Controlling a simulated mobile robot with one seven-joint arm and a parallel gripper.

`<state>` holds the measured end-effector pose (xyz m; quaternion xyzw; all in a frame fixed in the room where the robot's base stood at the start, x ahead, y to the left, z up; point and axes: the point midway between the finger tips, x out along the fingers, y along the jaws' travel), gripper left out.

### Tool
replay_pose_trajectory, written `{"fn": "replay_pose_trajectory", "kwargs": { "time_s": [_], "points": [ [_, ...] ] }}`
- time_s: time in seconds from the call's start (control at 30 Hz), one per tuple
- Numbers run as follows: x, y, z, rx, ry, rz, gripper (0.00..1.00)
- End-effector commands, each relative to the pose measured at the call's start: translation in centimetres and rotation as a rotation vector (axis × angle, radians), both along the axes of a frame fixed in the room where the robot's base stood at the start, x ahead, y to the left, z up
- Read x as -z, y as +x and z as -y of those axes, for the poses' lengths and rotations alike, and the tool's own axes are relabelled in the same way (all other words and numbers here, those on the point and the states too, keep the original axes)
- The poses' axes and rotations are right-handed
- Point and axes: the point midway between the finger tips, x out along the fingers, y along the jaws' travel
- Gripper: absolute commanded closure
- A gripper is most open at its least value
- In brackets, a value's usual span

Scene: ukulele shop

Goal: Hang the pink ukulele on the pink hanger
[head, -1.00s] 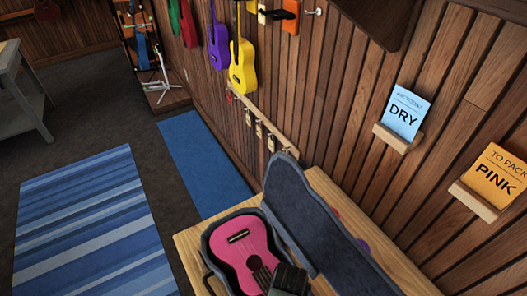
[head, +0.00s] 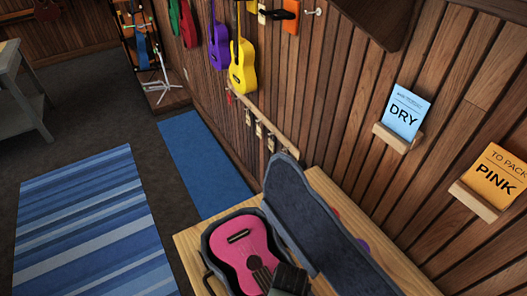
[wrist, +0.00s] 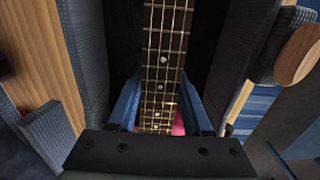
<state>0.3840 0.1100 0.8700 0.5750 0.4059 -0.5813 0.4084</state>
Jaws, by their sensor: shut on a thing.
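The pink ukulele (head: 240,254) lies face up in an open dark grey case (head: 206,241) on a wooden table. In the wrist view its fretted neck (wrist: 165,55) runs up the middle, with a bit of pink body low down. My gripper (wrist: 163,112) has its blue fingers on either side of the neck and is shut on it. In the head view a dark part of my arm end covers the neck side at the bottom edge. I cannot make out a pink hanger; a small pale hook (head: 313,12) sticks out of the wall at the top.
The case lid (head: 322,225) stands open on the wall side. Yellow (head: 243,66), purple (head: 218,48) and other ukuleles hang on the plank wall. A "PINK" card (head: 497,173) and a "DRY" card (head: 404,117) sit on small wall ledges. Floor with rugs (head: 95,225) is clear at left.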

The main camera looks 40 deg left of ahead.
Motion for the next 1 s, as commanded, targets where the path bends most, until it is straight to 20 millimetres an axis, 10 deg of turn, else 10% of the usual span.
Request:
{"fn": "replay_pose_trajectory", "kwargs": {
  "time_s": [1.0],
  "points": [
    [-3.2,0.1,0.0,0.0,0.001,0.003,1.0]
  ]
}}
